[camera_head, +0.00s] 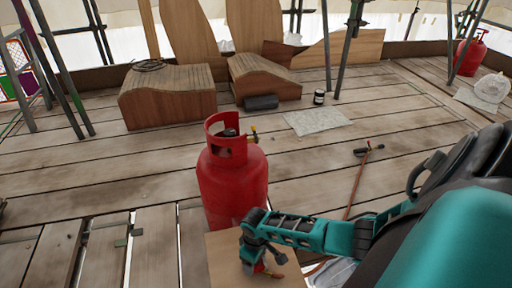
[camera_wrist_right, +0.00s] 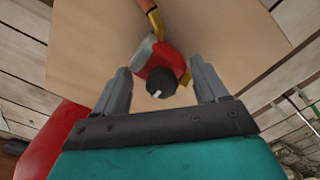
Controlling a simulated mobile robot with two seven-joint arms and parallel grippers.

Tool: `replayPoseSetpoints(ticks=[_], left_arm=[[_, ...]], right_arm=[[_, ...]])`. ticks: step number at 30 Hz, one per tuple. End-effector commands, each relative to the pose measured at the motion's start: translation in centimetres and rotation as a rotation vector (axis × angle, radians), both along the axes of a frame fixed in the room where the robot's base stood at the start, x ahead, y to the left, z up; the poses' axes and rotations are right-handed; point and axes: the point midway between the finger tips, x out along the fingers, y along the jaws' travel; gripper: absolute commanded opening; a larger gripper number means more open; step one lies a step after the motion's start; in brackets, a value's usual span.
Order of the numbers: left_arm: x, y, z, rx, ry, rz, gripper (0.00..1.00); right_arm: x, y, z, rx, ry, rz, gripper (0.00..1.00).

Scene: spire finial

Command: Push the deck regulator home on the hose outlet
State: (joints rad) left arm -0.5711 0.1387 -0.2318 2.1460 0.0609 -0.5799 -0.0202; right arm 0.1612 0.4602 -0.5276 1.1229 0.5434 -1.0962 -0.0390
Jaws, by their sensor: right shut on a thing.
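The deck regulator, a red body with a black knob and a grey end, lies between the fingers of my right gripper in the wrist view (camera_wrist_right: 160,62). My right gripper (camera_wrist_right: 163,84) is shut on it, over a plain wooden surface. A brass-coloured piece with an orange hose (camera_wrist_right: 150,12) meets the regulator's far side; I cannot tell how fully they are seated. In the head view, my right gripper (camera_head: 258,255) is low in front of the red gas bottle (camera_head: 232,188), with a small red and orange part showing under it. My left gripper is not in view.
The wooden surface (camera_head: 224,252) stands in front of the bottle. An orange hose (camera_head: 357,186) with a torch-like end lies on the plank deck to the right. Wooden blocks (camera_head: 165,100), a dark roll (camera_head: 261,102) and a paper sheet (camera_head: 317,121) lie behind. Open deck is at left.

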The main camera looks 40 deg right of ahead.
Motion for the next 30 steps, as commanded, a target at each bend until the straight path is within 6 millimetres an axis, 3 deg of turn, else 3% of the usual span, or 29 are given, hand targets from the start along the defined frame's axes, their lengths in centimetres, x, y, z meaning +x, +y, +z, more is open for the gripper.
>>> replayPoseSetpoints(ticks=[8,12,16,21,30], left_arm=[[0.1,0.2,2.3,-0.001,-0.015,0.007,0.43],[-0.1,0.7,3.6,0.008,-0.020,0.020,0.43],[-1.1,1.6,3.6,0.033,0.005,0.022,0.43],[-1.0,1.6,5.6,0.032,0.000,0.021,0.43],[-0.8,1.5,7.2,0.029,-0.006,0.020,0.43]], right_arm=[[0.1,-0.1,3.9,0.000,-0.002,0.000,0.46],[0.1,-0.1,7.9,-0.001,-0.004,0.000,0.46],[0.1,-0.1,11.8,-0.001,-0.003,0.002,0.46],[0.1,-0.1,15.9,-0.001,-0.003,0.001,0.46],[0.0,-0.1,19.6,-0.001,-0.001,0.000,0.46]])
